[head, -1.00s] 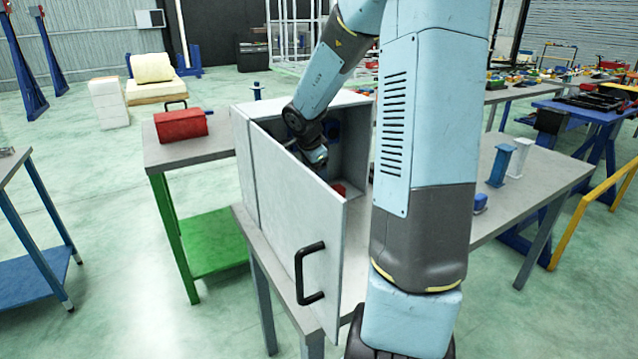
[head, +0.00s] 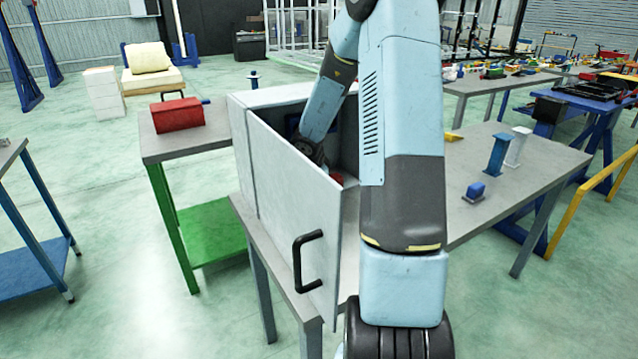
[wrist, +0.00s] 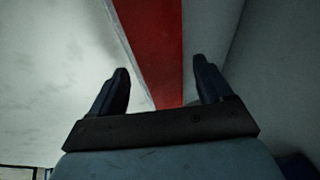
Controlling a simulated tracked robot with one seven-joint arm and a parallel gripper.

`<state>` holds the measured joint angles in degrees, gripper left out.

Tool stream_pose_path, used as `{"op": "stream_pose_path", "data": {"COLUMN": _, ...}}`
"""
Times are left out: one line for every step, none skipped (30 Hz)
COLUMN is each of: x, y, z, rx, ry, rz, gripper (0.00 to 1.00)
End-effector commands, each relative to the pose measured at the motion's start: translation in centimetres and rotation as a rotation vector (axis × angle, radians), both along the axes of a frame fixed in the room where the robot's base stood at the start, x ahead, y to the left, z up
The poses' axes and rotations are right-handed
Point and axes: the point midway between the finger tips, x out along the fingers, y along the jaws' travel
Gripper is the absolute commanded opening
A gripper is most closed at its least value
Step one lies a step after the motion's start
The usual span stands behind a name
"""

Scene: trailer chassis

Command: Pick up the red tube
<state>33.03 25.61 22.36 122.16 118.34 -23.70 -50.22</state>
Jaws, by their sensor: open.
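The red tube (wrist: 155,45) shows in the wrist view as a long red bar running from the top edge down between my fingers. My gripper (wrist: 165,88) is open, with one dark finger on each side of the bar. I cannot tell whether the fingers touch it or how far below them it lies. In the head view a small piece of red (head: 337,179) shows inside the open cabinet (head: 280,97), low down beside my arm. My gripper is inside the cabinet there and is mostly hidden by the door and my arm.
The cabinet door (head: 295,200) stands open towards me, with a black handle (head: 308,268). A red toolbox (head: 177,114) sits on the table to the left. A blue block (head: 475,192) and blue (head: 498,155) and white (head: 517,147) posts stand on the right of the table.

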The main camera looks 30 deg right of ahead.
Motion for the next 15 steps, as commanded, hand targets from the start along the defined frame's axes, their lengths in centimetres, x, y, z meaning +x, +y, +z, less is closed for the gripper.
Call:
{"op": "stream_pose_path", "data": {"x": 0.03, "y": -0.02, "z": -0.06, "rx": 0.0, "ry": 0.0, "rz": 0.0, "gripper": 0.79}}
{"op": "stream_pose_path", "data": {"x": 0.03, "y": -0.03, "z": -0.07, "rx": 0.0, "ry": 0.0, "rz": 0.0, "gripper": 0.79}}
{"op": "stream_pose_path", "data": {"x": 0.04, "y": -0.03, "z": -0.08, "rx": 0.0, "ry": 0.0, "rz": 0.0, "gripper": 0.79}}
{"op": "stream_pose_path", "data": {"x": 0.04, "y": -0.04, "z": -0.07, "rx": 0.0, "ry": 0.0, "rz": 0.0, "gripper": 0.79}}
{"op": "stream_pose_path", "data": {"x": 0.04, "y": -0.04, "z": -0.07, "rx": 0.0, "ry": 0.0, "rz": 0.0, "gripper": 0.79}}
{"op": "stream_pose_path", "data": {"x": 0.03, "y": -0.04, "z": -0.06, "rx": 0.0, "ry": 0.0, "rz": 0.0, "gripper": 0.79}}
{"op": "stream_pose_path", "data": {"x": 0.03, "y": -0.04, "z": -0.06, "rx": 0.0, "ry": 0.0, "rz": 0.0, "gripper": 0.79}}
{"op": "stream_pose_path", "data": {"x": 0.03, "y": -0.04, "z": -0.06, "rx": 0.0, "ry": 0.0, "rz": 0.0, "gripper": 0.79}}
{"op": "stream_pose_path", "data": {"x": 0.03, "y": -0.05, "z": -0.06, "rx": 0.0, "ry": 0.0, "rz": 0.0, "gripper": 0.78}}
{"op": "stream_pose_path", "data": {"x": 0.03, "y": -0.05, "z": -0.05, "rx": 0.0, "ry": -0.001, "rz": 0.0, "gripper": 0.75}}
{"op": "stream_pose_path", "data": {"x": 0.03, "y": -0.05, "z": -0.05, "rx": 0.0, "ry": 0.0, "rz": 0.0, "gripper": 0.72}}
{"op": "stream_pose_path", "data": {"x": 0.03, "y": -0.05, "z": -0.05, "rx": 0.0, "ry": 0.0, "rz": 0.0, "gripper": 0.68}}
{"op": "stream_pose_path", "data": {"x": 0.03, "y": -0.06, "z": -0.05, "rx": 0.0, "ry": 0.0, "rz": 0.0, "gripper": 0.65}}
{"op": "stream_pose_path", "data": {"x": 0.03, "y": -0.06, "z": -0.05, "rx": 0.0, "ry": 0.0, "rz": 0.0, "gripper": 0.62}}
{"op": "stream_pose_path", "data": {"x": 0.03, "y": -0.06, "z": -0.05, "rx": 0.0, "ry": 0.0, "rz": 0.0, "gripper": 0.58}}
